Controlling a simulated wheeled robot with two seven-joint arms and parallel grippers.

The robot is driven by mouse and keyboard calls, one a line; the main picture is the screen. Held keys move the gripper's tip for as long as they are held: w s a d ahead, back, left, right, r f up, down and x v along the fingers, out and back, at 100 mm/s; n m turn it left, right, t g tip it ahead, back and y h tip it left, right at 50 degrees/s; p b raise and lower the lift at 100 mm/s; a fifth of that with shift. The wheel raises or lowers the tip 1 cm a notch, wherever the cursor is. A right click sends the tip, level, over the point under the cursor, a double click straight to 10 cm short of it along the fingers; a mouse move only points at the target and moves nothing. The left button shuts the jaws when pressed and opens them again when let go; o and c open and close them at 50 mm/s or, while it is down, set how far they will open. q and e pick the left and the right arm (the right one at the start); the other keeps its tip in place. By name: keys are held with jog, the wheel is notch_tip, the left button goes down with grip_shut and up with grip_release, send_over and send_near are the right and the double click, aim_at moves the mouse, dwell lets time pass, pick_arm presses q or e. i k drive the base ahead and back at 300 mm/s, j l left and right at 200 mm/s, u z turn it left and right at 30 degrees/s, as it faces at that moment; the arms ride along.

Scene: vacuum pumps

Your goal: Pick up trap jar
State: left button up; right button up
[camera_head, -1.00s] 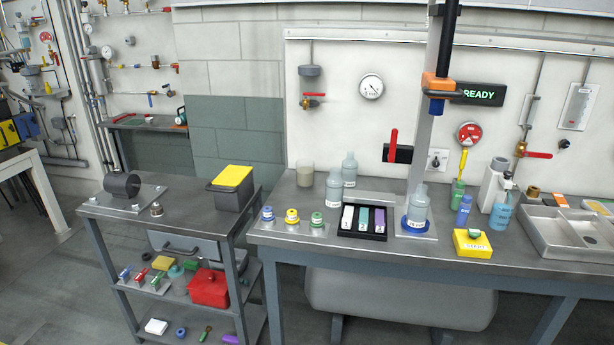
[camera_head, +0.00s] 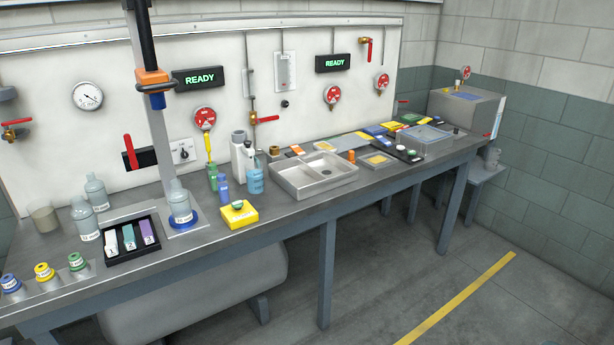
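Several translucent grey jars stand on the workbench at the left in the head view, and I cannot tell from their small labels which is the trap jar. One jar (camera_head: 180,203) stands upright on a blue ring at the foot of the tall column. Two more stand close together further left, a front jar (camera_head: 85,219) and a rear jar (camera_head: 97,194). Neither of my grippers shows in the view.
The workbench (camera_head: 240,243) runs along the wall. A black tray (camera_head: 134,253) of coloured blocks, a yellow START block (camera_head: 239,215), bottles and a metal tray (camera_head: 313,175) stand on it. The column (camera_head: 158,140) rises behind the ringed jar.

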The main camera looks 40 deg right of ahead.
aim_at(42, 212)
jog(key=i+j+z, duration=0.15)
jog(key=i, duration=0.4)
jog(key=i+j+z, duration=0.2)
jog(key=i+j, duration=0.15)
jog(key=i, duration=0.15)
jog(key=i+j+z, duration=0.15)
jog(key=i+j, duration=0.2)
jog(key=i, duration=0.2)
